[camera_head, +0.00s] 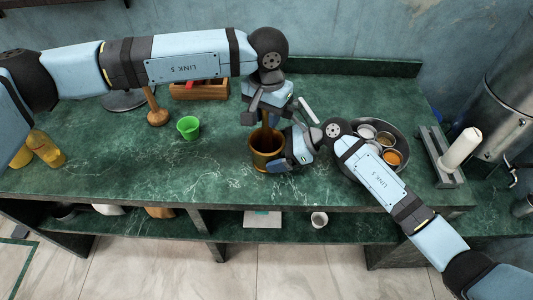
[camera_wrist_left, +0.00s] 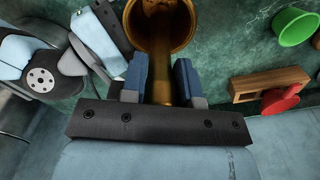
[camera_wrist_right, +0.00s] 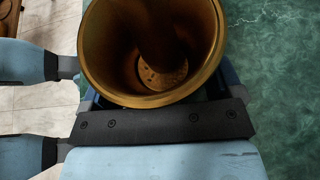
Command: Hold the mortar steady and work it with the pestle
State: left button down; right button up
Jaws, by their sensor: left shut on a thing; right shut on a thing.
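A brass-brown mortar (camera_head: 264,155) stands upright on the green marble counter. It also shows in the right wrist view (camera_wrist_right: 95,60) and the left wrist view (camera_wrist_left: 190,38). My right gripper (camera_head: 287,158) is shut on the mortar's side, from its right; its fingertips are mostly hidden. The brown pestle (camera_wrist_left: 161,88) stands in the mortar, its lower end inside the bowl in the right wrist view (camera_wrist_right: 155,30). My left gripper (camera_wrist_left: 161,75) is above the mortar, shut on the pestle's upper shaft. In the head view the pestle is partly hidden by my left gripper (camera_head: 265,112).
A green cup (camera_head: 188,127) and a wooden masher (camera_head: 157,115) stand left of the mortar. A wooden box (camera_head: 200,92) lies behind.

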pick_arm(q)
jog(key=shift+w+a+r, duration=0.15)
jog(key=shift+w+r, duration=0.05)
jog(key=shift+r, duration=0.3)
jog(key=shift+f, duration=0.1)
jog(key=shift+f, duration=1.45)
jog(key=shift+r, duration=0.1)
jog(key=s+r, duration=0.1)
jog(key=r, duration=0.2)
jog(key=shift+s+a, duration=0.15)
jog(key=shift+s, duration=0.2)
jog(key=shift+f, duration=0.15)
